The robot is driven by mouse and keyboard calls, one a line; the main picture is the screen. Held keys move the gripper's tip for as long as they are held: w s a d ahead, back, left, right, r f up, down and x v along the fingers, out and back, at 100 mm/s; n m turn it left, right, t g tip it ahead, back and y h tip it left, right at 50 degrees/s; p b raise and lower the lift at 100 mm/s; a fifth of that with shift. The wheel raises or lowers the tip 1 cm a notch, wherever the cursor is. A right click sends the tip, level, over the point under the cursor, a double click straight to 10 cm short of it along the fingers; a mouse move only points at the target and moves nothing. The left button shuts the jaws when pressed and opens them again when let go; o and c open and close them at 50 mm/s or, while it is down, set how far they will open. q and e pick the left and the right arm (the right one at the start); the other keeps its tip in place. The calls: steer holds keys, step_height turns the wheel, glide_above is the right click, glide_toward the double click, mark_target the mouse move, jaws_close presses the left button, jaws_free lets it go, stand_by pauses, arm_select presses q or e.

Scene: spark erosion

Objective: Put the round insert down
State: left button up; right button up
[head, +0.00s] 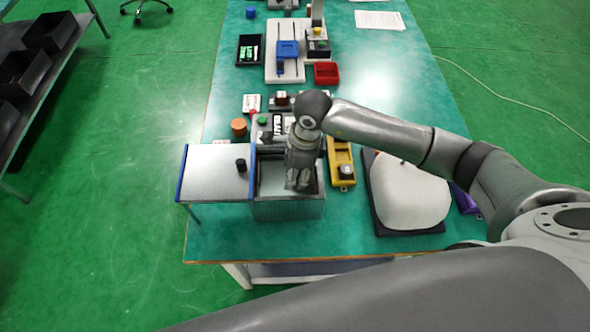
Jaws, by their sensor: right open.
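My right gripper (298,180) points down into the open grey metal tank (288,210) near the table's front edge. It is open, and I see nothing held between its fingers, though the view is small. I cannot tell for sure which thing is the round insert. A small dark round piece (241,165) stands on the flat grey plate (205,172) left of the tank. A silver-grey round piece (346,170) sits on the yellow holder (340,150) to the right. The gripper and wrist hide part of the tank's inside. My left gripper is not in view.
An orange round piece (239,126) stands behind the plate. A white rounded block on a dark base (410,195) lies right of the yellow holder. A red tray (326,72) and a black tray (249,50) are farther back. The table's front strip is clear.

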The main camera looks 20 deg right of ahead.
steer(key=shift+r, duration=0.25)
step_height(320, 180, up, 12)
steer(key=d+b, duration=0.1)
steer(key=b, duration=0.2)
steer(key=shift+s+d+f, duration=0.15)
steer(key=shift+s+d, duration=0.15)
steer(key=shift+d, duration=0.05)
steer(key=shift+c, duration=0.2)
stand_by(0.6)
